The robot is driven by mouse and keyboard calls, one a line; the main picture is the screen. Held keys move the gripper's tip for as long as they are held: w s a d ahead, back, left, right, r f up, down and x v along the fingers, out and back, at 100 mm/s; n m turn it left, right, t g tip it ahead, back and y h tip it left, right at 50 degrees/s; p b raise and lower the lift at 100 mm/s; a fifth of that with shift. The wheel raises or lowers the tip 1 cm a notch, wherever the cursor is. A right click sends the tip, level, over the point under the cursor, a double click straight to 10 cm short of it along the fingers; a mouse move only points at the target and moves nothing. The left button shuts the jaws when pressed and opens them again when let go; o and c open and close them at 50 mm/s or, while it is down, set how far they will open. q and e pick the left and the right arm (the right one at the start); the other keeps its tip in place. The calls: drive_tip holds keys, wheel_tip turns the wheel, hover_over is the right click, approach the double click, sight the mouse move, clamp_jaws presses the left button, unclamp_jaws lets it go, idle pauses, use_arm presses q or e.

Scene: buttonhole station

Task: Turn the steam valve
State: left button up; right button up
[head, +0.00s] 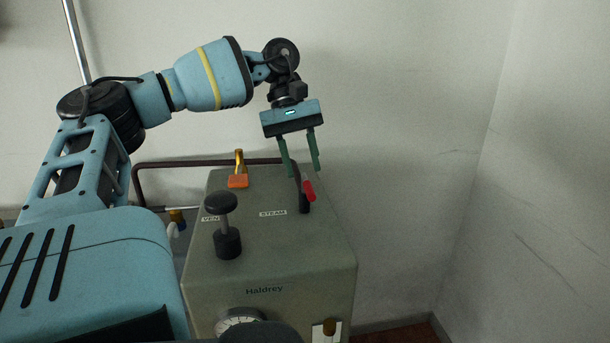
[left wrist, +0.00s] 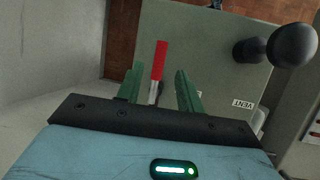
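The steam valve's red-handled lever (head: 309,190) stands on top of the grey machine, beside the STEAM label (head: 272,213). My left gripper (head: 303,172) is open with green fingers pointing down, just above the lever. In the left wrist view the red lever (left wrist: 159,60) appears in the gap between the two open fingers (left wrist: 158,80), nearer the left one. No contact with the fingers shows. My right gripper is not in view.
The grey machine (head: 300,262) also carries a black knob (head: 222,203) by a VENT label and an orange-and-yellow fitting (head: 238,176). A dark pipe (head: 200,163) runs behind them. A gauge (head: 240,318) is on the front. Walls stand behind and to the right.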

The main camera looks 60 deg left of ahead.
use_arm(q)
drive_tip(key=v, duration=0.4)
drive_tip(key=shift+r, duration=0.2)
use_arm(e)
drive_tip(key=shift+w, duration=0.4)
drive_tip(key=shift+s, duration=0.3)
